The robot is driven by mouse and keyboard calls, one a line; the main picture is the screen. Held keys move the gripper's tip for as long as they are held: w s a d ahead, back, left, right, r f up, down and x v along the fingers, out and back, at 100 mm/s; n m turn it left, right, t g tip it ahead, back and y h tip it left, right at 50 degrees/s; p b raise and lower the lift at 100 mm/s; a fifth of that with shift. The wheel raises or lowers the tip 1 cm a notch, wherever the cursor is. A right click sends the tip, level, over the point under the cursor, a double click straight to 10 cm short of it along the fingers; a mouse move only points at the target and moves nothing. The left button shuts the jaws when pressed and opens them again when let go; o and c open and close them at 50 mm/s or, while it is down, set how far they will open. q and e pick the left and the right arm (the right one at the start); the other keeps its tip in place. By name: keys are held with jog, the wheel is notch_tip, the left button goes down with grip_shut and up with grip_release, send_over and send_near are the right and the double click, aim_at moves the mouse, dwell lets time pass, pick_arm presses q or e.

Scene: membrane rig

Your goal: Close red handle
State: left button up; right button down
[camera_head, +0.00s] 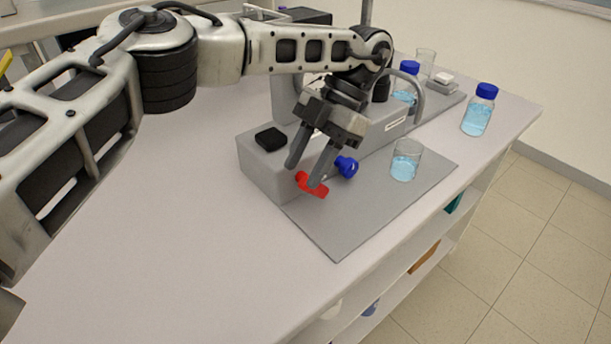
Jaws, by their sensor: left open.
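One finger is in front of the rig's top edge and the other overlaps the red handle in the picture. I cannot tell whether it touches the handle. A blue handle (346,166) is just right of the red one. My right gripper is not in view.
A beaker with blue liquid (404,162) stands on the grey mat (345,235). Blue-capped bottles (479,110) and an empty glass (425,62) stand farther back. The white table is clear at the front left. Its right edge drops to shelves.

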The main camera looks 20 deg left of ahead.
pick_arm(q)
jog(key=s+d+r+b, duration=0.2)
jog(key=s+r, duration=0.3)
jog(key=s, duration=0.5)
jog(key=shift+d+r, duration=0.2)
jog(key=shift+d, duration=0.15)
